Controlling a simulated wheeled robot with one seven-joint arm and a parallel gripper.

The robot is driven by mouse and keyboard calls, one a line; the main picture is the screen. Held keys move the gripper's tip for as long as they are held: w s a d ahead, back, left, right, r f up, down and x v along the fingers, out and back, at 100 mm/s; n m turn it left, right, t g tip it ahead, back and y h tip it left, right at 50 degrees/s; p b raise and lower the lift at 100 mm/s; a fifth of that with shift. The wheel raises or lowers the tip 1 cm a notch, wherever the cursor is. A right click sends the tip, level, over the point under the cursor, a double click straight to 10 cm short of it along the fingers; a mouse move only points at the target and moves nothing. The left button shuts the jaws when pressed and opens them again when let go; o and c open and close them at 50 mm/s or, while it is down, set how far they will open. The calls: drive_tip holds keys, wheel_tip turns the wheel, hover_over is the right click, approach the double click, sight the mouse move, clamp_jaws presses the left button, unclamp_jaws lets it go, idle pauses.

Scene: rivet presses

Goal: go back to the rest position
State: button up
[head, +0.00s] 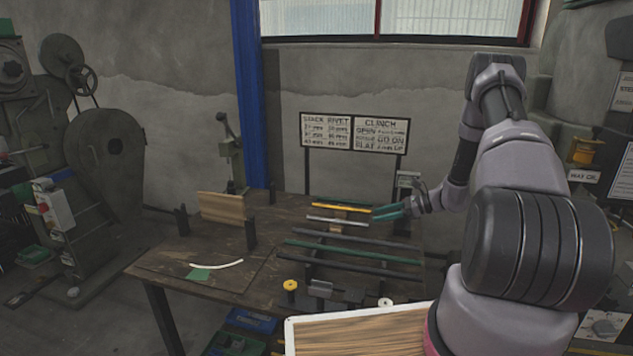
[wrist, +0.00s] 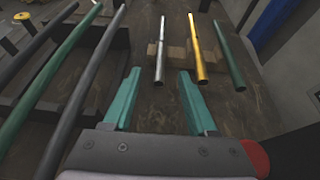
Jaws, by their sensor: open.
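My gripper (head: 390,211) is over the right part of the workbench, above the tubes, with its teal fingers pointing left. In the wrist view my gripper (wrist: 160,100) shows two teal fingers spread apart with nothing between them. A silver tube (wrist: 160,52) lies just beyond the fingertips, on a wooden block, and a yellow tube (wrist: 198,48) lies beside it. A green tube (wrist: 229,55) is to the right of the yellow one. My arm rises on the right of the head view and bends down toward the bench.
The wooden workbench (head: 165,262) also bears a rack with dark and green bars (head: 350,252), a wooden board (head: 222,207) and a hand press (head: 231,155). Two signs (head: 353,133) stand behind. A large machine (head: 70,140) is at the left. Bare floor shows left of the bench.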

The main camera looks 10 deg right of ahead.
drive_tip(key=s+a+r+n+g+h, duration=0.1)
drive_tip(key=s+a+r+n+h, duration=0.2)
drive_tip(key=r, duration=0.7)
drive_tip(key=s+a+r+n+g, duration=0.15)
drive_tip(key=s+r+n, duration=0.25)
drive_tip(key=r, duration=0.5)
drive_tip(key=s+a+r+n+g+h, duration=0.1)
drive_tip(key=s+a+r+n+h, duration=0.2)
drive_tip(key=r, duration=0.7)
drive_tip(key=s+r+n+t+h, duration=0.1)
drive_tip(key=s+r+n+t, duration=0.1)
drive_tip(key=s+r, duration=0.2)
drive_tip(key=s+r+n+t+h, duration=0.1)
drive_tip(key=s+r, duration=0.4)
drive_tip(key=s, duration=0.6)
drive_tip(key=s+r+n+t+h, duration=0.2)
drive_tip(key=s+r+n, duration=0.2)
drive_tip(key=s, duration=0.3)
drive_tip(key=shift+s+a+r+n+t, duration=0.25)
drive_tip(key=shift+a+n+t, duration=0.1)
drive_tip(key=shift+n, duration=0.15)
drive_tip(key=shift+w, duration=0.1)
